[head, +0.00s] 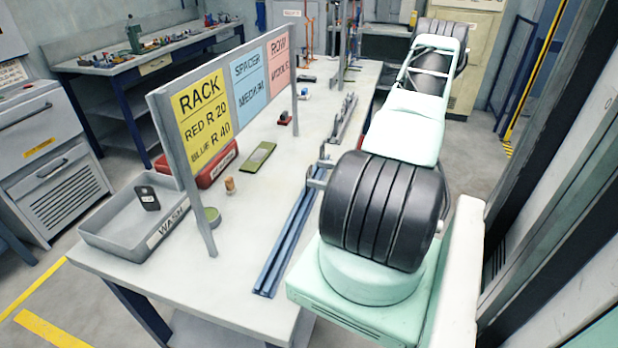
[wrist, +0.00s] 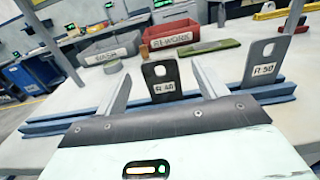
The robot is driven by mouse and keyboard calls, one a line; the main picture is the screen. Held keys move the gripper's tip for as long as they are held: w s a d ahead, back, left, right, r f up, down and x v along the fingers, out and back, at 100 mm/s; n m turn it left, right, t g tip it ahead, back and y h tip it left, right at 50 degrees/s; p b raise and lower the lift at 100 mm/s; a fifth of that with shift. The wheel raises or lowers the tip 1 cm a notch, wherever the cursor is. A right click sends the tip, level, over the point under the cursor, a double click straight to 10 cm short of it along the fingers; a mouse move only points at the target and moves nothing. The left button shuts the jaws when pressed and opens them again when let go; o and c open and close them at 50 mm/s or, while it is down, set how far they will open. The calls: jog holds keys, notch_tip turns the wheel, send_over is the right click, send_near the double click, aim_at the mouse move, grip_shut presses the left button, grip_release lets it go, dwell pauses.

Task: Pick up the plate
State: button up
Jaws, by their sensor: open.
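A dark plate (wrist: 160,72) with a hole near its top and a label that seems to read R 40 stands upright in the wrist view. It shows between the two fingers of my gripper (wrist: 164,88), which is open. I cannot tell whether either finger touches it. Its lower end is hidden behind my gripper body. A grey plate (wrist: 268,55) labelled R 50 stands to the right, outside the fingers, at the blue rail (wrist: 62,125). In the head view a small dark plate (head: 147,198) lies in the grey WASH tray (head: 105,237).
A blue rail (head: 284,245) runs along the table (head: 225,293). A sign board (head: 203,106) on posts reads RACK, RED R 20, BLUE R 40. A red bin (head: 213,170), a green flat piece (head: 260,155) and a round green pot (head: 211,216) are behind the rail.

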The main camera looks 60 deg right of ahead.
aim_at(310, 171)
jog(key=w+p, duration=0.1)
jog(key=w, duration=0.1)
jog(key=w+a+p, duration=0.1)
jog(key=w, duration=0.1)
jog(key=shift+w+r+p, duration=0.2)
jog(key=shift+w+p, duration=0.15)
jog(key=shift+p, duration=0.05)
jog(key=shift+w+f, duration=0.1)
jog(key=shift+w, duration=0.25)
jog(key=shift+c, duration=0.3)
jog(key=c, duration=1.1)
